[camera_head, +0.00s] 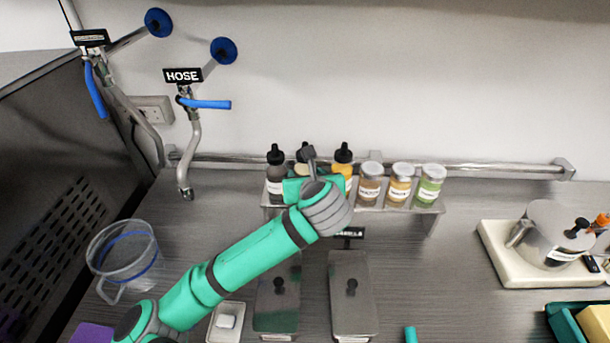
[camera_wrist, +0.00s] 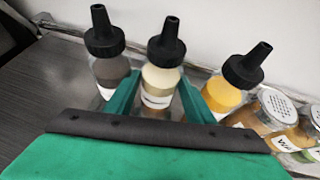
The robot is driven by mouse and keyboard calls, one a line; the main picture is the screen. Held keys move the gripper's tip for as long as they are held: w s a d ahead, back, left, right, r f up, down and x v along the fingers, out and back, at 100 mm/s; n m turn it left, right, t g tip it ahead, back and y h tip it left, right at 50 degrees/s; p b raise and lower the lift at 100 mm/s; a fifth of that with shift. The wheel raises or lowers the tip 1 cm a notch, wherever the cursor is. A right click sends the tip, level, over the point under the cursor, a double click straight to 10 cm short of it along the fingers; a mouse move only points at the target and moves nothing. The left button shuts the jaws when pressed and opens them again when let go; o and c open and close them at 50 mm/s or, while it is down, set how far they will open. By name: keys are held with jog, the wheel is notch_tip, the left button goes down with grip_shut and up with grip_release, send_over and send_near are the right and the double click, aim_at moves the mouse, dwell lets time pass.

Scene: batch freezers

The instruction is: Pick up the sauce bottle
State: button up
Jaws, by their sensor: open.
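Three sauce bottles with black nozzle caps stand upright at the left of a raised metal rack. They are a dark brown bottle (camera_head: 276,174), a cream bottle (camera_wrist: 160,82) and a yellow bottle (camera_head: 343,168). The brown bottle also shows in the wrist view (camera_wrist: 111,72), left of the cream one, and the yellow bottle (camera_wrist: 222,95) is to its right. My gripper (camera_wrist: 158,90) is open, with its green fingers on either side of the cream bottle's body. I cannot tell whether they touch it. In the head view my gripper (camera_head: 312,185) partly hides the cream bottle.
Several lidded jars (camera_head: 401,183) stand right of the bottles on the rack (camera_head: 427,209). A wall rail (camera_head: 500,169) runs behind. Metal lidded bins (camera_head: 352,300) and a clear pitcher (camera_head: 127,258) are in front. A steel pot (camera_head: 546,236) stands on a white base at right.

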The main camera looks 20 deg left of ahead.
aim_at(306, 165)
jog(key=c, duration=0.7)
jog(key=shift+r, duration=0.15)
jog(key=shift+r, duration=0.25)
notch_tip(306, 165, up, 3)
jog(key=shift+s+f, duration=0.1)
jog(key=s+r, duration=0.4)
jog(key=r, duration=0.1)
jog(key=shift+s+d+r, duration=0.1)
jog(key=shift+s+d, duration=0.1)
jog(key=shift+d, duration=0.15)
jog(key=shift+s+d+r, duration=0.35)
jog(key=shift+s+r, duration=0.35)
jog(key=shift+s, duration=0.85)
jog(key=shift+s+d+r, duration=0.35)
jog(key=shift+s+r, duration=0.35)
jog(key=shift+s, duration=0.85)
jog(key=shift+s+d+r, duration=0.35)
jog(key=shift+s+r, duration=0.35)
jog(key=shift+s, duration=0.85)
